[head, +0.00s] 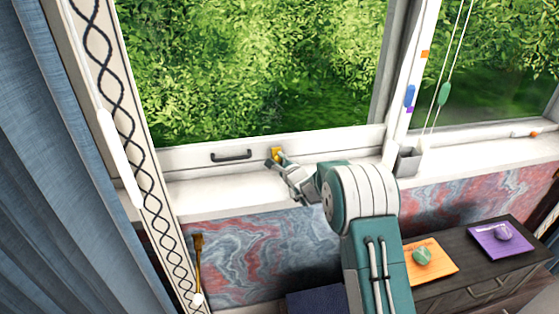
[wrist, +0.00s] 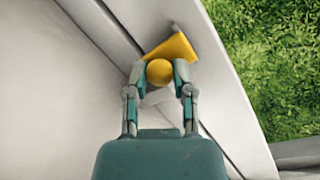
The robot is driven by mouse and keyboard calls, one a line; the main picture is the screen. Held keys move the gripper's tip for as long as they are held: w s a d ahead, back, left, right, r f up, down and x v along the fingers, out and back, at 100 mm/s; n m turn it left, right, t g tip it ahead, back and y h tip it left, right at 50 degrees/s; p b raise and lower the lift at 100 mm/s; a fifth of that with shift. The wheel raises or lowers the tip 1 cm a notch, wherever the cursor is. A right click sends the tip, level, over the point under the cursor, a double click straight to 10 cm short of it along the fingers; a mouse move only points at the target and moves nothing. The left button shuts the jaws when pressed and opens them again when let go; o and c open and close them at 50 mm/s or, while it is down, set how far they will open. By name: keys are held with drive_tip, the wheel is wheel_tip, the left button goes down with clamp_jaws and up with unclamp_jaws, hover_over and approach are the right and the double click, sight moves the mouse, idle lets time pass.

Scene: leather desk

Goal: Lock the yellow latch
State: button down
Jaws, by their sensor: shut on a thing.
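The yellow latch (head: 277,154) sits on the white lower rail of the window, right of a dark handle. In the wrist view the latch (wrist: 172,46) shows a flat wedge-shaped arm and a round knob between my fingers. My gripper (wrist: 160,72) is shut on the knob, one finger on each side. In the head view my gripper (head: 273,161) reaches the latch from the lower right. My fingers hide part of the latch in the head view, and I cannot tell whether it is locked.
The dark window handle (head: 231,155) is left of the latch. A small grey box (head: 408,160) stands on the sill at right, near hanging cords. A dark cabinet (head: 470,283) carries an orange mat (head: 440,264) and a purple mat (head: 484,236). A blue curtain (head: 50,180) hangs at left.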

drive_tip(key=shift+w+a+f+n+t+y, duration=0.15)
drive_tip(key=shift+f+n+t+y, duration=0.2)
drive_tip(key=shift+f+t, duration=0.35)
drive_tip(key=shift+r, duration=0.15)
drive_tip(key=shift+c, duration=2.4)
unclamp_jaws()
drive_tip(key=shift+r, duration=0.1)
drive_tip(key=v, duration=1.2)
drive_tip(key=shift+f, duration=0.35)
drive_tip(key=shift+a+r, duration=0.1)
